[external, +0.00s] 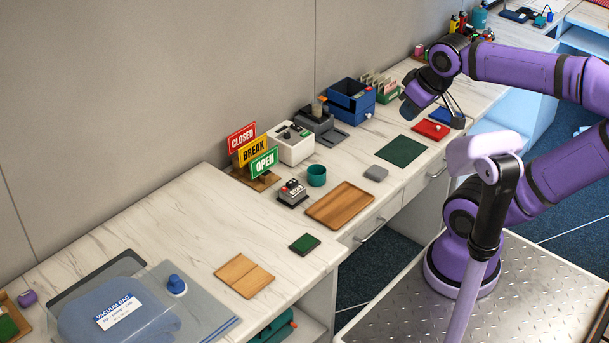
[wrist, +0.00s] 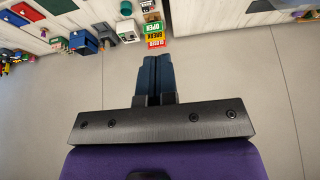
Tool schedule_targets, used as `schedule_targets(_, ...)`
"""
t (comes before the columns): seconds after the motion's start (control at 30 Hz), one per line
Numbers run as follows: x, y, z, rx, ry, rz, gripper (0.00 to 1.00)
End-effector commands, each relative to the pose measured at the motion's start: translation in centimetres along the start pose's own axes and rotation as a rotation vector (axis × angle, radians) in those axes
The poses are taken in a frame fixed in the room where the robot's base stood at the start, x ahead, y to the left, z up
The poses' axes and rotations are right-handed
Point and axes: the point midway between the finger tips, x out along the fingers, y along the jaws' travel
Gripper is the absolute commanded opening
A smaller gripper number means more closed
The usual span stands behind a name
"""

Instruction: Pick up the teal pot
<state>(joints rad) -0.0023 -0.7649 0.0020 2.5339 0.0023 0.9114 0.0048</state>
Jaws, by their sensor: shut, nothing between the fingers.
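The teal pot (external: 317,176) stands upright on the marble-patterned counter, in front of the white box and right of the OPEN sign. A small teal shape at the top edge of the wrist view appears to be the same pot (wrist: 126,8). My gripper (wrist: 157,59) is shut and empty, its two dark fingers side by side. In the external view my gripper is raised over the right part of the counter, well right of the pot and apart from it; its fingertips are hard to make out there.
A white box (external: 291,143), sign stand (external: 254,152) and small grey device with red knobs (external: 292,193) stand close around the pot. A wooden tray (external: 340,205) lies in front of it. A blue bin (external: 351,99) stands farther right. A wall runs behind the counter.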

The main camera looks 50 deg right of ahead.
Motion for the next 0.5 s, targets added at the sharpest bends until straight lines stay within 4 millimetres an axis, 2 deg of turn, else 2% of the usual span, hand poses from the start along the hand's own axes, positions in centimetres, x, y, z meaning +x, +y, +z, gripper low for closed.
schedule_targets(0.43, 0.0, -0.01, -0.02, 0.0, 0.0, 0.0, 0.0)
schedule_targets(0.47, 0.0, -0.01, -0.02, 0.0, 0.0, 0.0, 0.02)
schedule_targets(0.5, 0.0, -0.01, -0.02, 0.0, 0.0, 0.0, 0.12)
